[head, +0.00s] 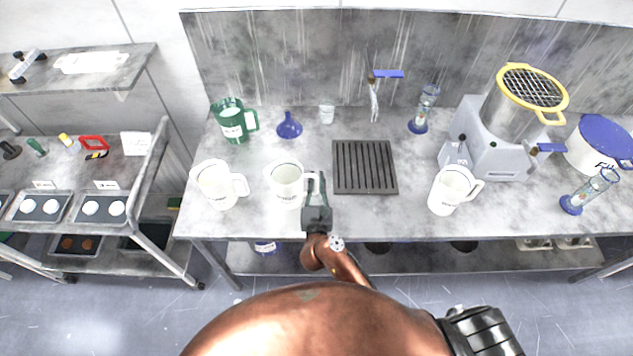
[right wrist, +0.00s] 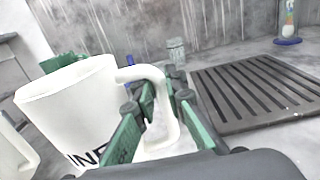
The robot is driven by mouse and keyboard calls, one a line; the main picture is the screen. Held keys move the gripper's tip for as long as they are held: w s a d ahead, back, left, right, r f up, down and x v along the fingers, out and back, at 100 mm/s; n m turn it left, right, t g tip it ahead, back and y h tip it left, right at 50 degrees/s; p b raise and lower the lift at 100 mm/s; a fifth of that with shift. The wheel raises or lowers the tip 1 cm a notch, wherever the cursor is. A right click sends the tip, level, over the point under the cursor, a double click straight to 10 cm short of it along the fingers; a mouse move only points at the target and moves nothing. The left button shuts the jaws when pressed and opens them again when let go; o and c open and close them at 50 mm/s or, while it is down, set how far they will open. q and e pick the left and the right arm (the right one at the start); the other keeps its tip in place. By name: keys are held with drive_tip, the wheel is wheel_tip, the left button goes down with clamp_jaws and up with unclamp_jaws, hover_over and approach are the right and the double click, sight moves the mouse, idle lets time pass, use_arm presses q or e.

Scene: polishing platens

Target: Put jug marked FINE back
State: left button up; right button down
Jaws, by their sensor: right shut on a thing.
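The white jug marked FINE (head: 286,187) stands on the bench left of the black slotted grate. In the right wrist view the same jug (right wrist: 75,112) shows the letters "INE" in part. My right gripper (head: 316,190) is at the jug's right side. In the right wrist view its green fingers (right wrist: 153,112) are shut on the jug's handle. The jug looks upright; I cannot tell whether its base touches the bench. My left gripper is not in view.
A white jug (head: 217,186) stands close on the left, another (head: 449,190) to the right. Behind are a green jug (head: 232,121), a blue funnel (head: 289,126) and a small glass (head: 327,114). The slotted grate (head: 364,167) lies flat beside my gripper.

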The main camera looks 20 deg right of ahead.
drive_tip(key=shift+r, duration=0.1)
drive_tip(key=c, duration=2)
unclamp_jaws()
drive_tip(key=shift+o, duration=0.2)
drive_tip(key=shift+f, duration=0.2)
drive_tip(key=shift+b, duration=0.3)
drive_tip(key=b+v, duration=0.1)
drive_tip(key=v, duration=0.7)
drive_tip(key=shift+a, duration=0.4)
drive_tip(key=shift+w, duration=0.2)
